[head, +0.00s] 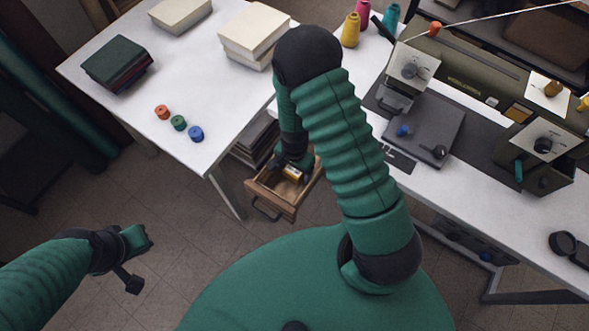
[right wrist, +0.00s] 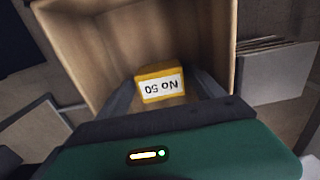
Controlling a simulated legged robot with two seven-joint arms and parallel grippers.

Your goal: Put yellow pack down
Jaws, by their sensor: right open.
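In the head view the pack (head: 291,172) shows small in the drawer (head: 277,211). My right gripper (right wrist: 165,95) reaches down into the drawer with its fingers open, one on each side of the pack. Whether the fingers touch the pack I cannot tell. My left gripper (head: 142,262) is at the lower left over the floor, away from the drawer; its jaws are not clear.
A white table (head: 215,95) holds books (head: 116,62), pale blocks (head: 255,35) and small coloured spools (head: 179,123). A grey workbench (head: 535,215) with a sewing machine (head: 465,80) stands at right. The drawer is pulled out between them, with bare floor in front.

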